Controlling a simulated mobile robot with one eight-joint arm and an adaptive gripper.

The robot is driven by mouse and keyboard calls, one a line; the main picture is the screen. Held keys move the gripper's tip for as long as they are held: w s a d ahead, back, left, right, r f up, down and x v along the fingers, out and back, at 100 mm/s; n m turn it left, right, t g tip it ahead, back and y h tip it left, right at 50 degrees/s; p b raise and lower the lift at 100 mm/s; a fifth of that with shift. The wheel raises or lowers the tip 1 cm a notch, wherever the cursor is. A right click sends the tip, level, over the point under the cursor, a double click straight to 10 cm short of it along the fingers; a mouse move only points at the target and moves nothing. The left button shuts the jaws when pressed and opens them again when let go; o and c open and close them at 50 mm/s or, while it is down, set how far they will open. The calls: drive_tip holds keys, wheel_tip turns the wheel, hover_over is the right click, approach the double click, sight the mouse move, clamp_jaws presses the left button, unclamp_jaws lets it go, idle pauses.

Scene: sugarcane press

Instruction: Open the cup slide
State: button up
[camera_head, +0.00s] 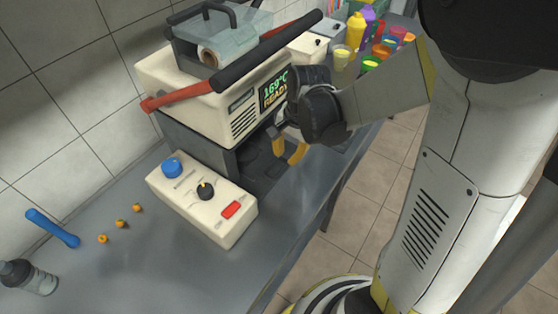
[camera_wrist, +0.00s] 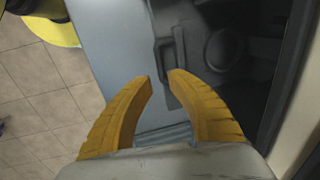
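The cup slide (camera_wrist: 218,62) is a dark panel with a round recess and a raised handle (camera_wrist: 166,62) at its front edge, seen in the wrist view. In the head view the slide (camera_head: 262,168) lies low in the dark opening at the base of the cream press (camera_head: 210,95), partly hidden by my gripper. My gripper (camera_head: 291,152) is in front of the press, its yellow fingers pointing down. In the wrist view my gripper (camera_wrist: 160,76) is open, with the fingertips apart and a gap between them. The handle shows just beyond the fingertips, and I see no contact.
A cream control box (camera_head: 202,205) with a blue button, black knob and red switch stands before the press. Colourful cups (camera_head: 382,50) stand farther back. A blue tool (camera_head: 52,228), small orange pieces (camera_head: 121,223) and a bottle (camera_head: 30,277) sit at the left. The counter's front is clear.

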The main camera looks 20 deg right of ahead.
sight(282, 169)
drive_tip(key=f+b, duration=0.1)
drive_tip(key=f, duration=0.1)
drive_tip(key=f+b, duration=0.1)
drive_tip(key=f, duration=0.2)
drive_tip(key=w+f, duration=0.1)
drive_tip(key=f, duration=0.1)
drive_tip(key=shift+a+f+b, duration=0.2)
drive_tip(key=shift+a+b, duration=0.2)
clamp_jaws()
